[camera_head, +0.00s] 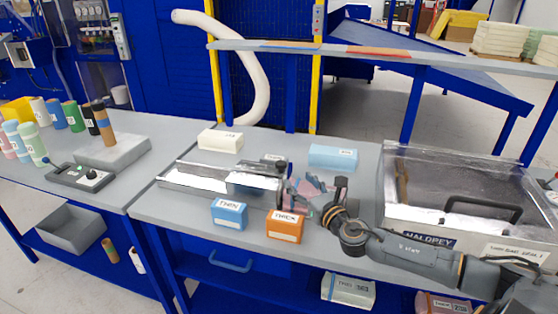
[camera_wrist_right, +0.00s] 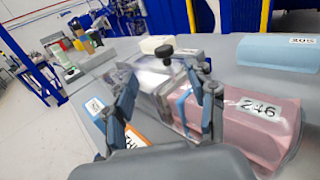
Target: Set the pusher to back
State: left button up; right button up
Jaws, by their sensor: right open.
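A long shiny metal compression fixture (camera_head: 215,181) lies on the middle table. In the right wrist view, a dark round knob on a stem (camera_wrist_right: 167,50) stands at the fixture (camera_wrist_right: 150,80); it appears to be the pusher's handle. The pusher's exact position along the fixture is hard to tell. My right gripper (camera_head: 303,197) is at the fixture's right end. In its wrist view, the right gripper (camera_wrist_right: 164,82) has its fingers apart with nothing clearly held, and the knob shows beyond and between them. My left gripper is out of view.
A pink block labelled 246 (camera_wrist_right: 262,128) lies close beside the right finger. A blue THIN box (camera_head: 229,215) and an orange THICK box (camera_head: 285,226) stand in front. A light blue block (camera_head: 333,157) lies behind. A large metal case (camera_head: 405,215) stands at right.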

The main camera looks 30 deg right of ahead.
aim_at(284, 166)
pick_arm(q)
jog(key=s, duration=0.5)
pick_arm(e)
jog(key=w, duration=0.3)
jog(key=w+p, duration=0.1)
jog(key=w, duration=0.3)
jog(key=w+d, duration=0.1)
jog(key=w, duration=0.2)
jog(key=shift+w+d+f, duration=0.1)
jog(key=shift+w+f, duration=0.15)
jog(key=shift+w, duration=0.8)
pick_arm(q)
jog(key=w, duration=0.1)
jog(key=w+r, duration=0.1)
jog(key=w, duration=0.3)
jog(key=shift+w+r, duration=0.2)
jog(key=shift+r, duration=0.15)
pick_arm(e)
grip_shut()
